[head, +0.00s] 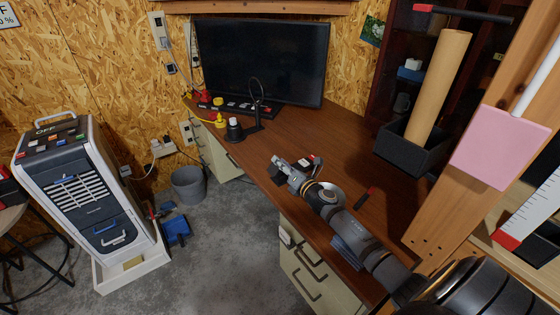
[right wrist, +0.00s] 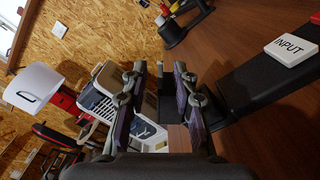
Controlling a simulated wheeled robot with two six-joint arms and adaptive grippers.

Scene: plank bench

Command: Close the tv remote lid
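The TV remote appears as a long dark body (right wrist: 268,84) with a white INPUT button (right wrist: 290,46) at the right of the right wrist view. In the head view, a small dark object with red and white bits (head: 311,163) beside the gripper seems to be it, partly hidden by the gripper. I cannot make out the lid's angle clearly. My right gripper (head: 279,164) is over the desk's front edge, next to that object. In the right wrist view its two fingers (right wrist: 160,72) stand apart with nothing held between them. My left gripper is not in view.
The brown desk (head: 335,130) carries a monitor (head: 262,62), a black lamp (head: 236,130) and a red-and-black tool (head: 366,197). A black box with a cardboard tube (head: 437,90) stands at the right. A grey heater-like unit (head: 85,190) and bucket (head: 188,184) stand on the floor.

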